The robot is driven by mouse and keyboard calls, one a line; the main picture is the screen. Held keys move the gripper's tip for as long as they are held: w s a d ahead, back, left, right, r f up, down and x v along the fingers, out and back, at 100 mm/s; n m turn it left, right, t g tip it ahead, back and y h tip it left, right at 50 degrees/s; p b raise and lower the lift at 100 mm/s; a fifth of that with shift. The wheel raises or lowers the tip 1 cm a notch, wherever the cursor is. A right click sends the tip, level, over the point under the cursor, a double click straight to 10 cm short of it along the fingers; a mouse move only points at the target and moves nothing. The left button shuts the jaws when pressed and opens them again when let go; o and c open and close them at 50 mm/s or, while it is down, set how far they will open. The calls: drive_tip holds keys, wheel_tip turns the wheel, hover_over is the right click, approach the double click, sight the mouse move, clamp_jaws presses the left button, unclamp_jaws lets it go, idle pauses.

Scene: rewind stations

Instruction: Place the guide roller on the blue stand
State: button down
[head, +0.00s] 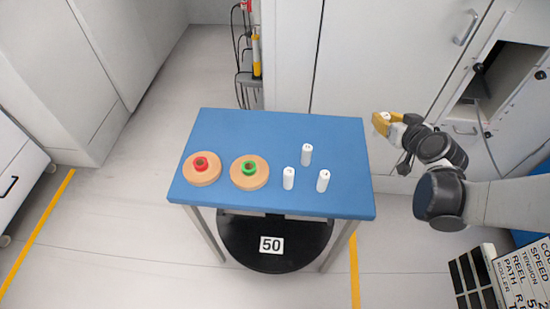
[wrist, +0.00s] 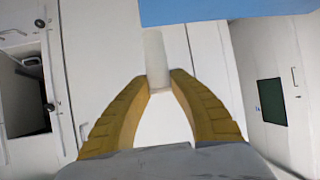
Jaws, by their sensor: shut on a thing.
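The blue stand (head: 235,123) is a table with a blue top, in the middle of the head view; its edge also shows at the top of the wrist view (wrist: 215,10). My gripper (head: 383,120) is just beyond the stand's right edge, near the back right corner. Its yellow fingers are shut on a white cylinder, the guide roller (wrist: 156,62), which sticks out past the fingertips in the wrist view. In the head view the held roller is small and mostly hidden by the fingers.
Three white rollers stand upright on the stand's right half: one at the back (head: 306,154), two in front (head: 289,178) (head: 323,181). Tan discs with a red hub (head: 202,168) and a green hub (head: 250,172) lie on the left. The stand's back strip and right margin are clear.

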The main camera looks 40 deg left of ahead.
drive_tip(key=shift+s+a, duration=0.15)
drive_tip(key=shift+a, duration=0.6)
drive_tip(key=w+a+f+b, duration=0.1)
drive_tip(key=a+f+b, duration=0.1)
drive_tip(key=a+f, duration=0.1)
drive_tip(key=w+a+f+b, duration=0.1)
drive_tip(key=a+f+b, duration=0.1)
drive_tip(key=a+f, duration=0.2)
drive_tip(key=w+a+f+b, duration=0.1)
drive_tip(key=a+f+b, duration=0.1)
drive_tip(key=a+f, duration=0.2)
drive_tip(key=shift+a+f+b, duration=0.1)
drive_tip(key=shift+f+b, duration=0.1)
drive_tip(key=shift+b, duration=0.1)
drive_tip(key=shift+r, duration=0.15)
drive_tip(key=c, duration=1.6)
unclamp_jaws()
drive_tip(key=shift+f, duration=0.25)
drive_tip(key=o, duration=0.3)
drive_tip(key=shift+r, duration=0.1)
drive_tip(key=shift+o, duration=0.2)
